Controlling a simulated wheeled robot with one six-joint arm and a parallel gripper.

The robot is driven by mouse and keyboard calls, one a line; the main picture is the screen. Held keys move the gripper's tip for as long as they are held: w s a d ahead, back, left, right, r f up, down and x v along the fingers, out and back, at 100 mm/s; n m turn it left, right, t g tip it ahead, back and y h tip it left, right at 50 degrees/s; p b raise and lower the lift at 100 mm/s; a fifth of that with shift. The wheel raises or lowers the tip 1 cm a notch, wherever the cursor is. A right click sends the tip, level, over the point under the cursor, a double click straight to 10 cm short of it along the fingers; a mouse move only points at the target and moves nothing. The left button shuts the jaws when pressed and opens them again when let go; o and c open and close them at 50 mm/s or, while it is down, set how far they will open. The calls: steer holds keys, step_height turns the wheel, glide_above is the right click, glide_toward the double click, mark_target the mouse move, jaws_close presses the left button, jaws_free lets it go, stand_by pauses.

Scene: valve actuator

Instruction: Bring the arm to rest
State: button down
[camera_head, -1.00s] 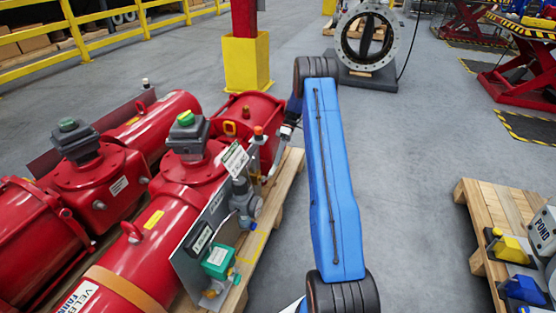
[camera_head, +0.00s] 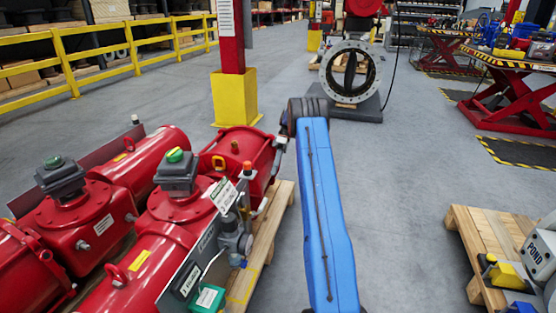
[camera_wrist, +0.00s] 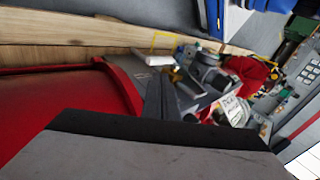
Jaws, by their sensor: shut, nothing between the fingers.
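My blue arm (camera_head: 325,215) reaches forward in the head view, beside the right edge of the red valve actuators (camera_head: 185,205). Its far joint is in front of the round flanged valve (camera_head: 350,72). In the wrist view, the dark fingers of my gripper (camera_wrist: 160,82) are together and hold nothing. The red actuator body (camera_wrist: 65,105) shows at the left there, and a panel with a white tag (camera_wrist: 235,110) shows past the fingers. I cannot tell how far the fingers are from them.
The actuators lie on a wooden pallet (camera_head: 270,235). Another pallet (camera_head: 485,228) with parts stands at the right. A red column with a yellow base (camera_head: 235,97) and a yellow railing (camera_head: 100,60) stand behind. Grey floor (camera_head: 400,180) is clear between the pallets.

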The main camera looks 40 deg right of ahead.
steer(key=shift+v, duration=2.7)
glide_toward(265, 203)
steer(key=x, duration=0.4)
steer(key=shift+w+f, duration=0.15)
steer(key=shift+f, duration=0.25)
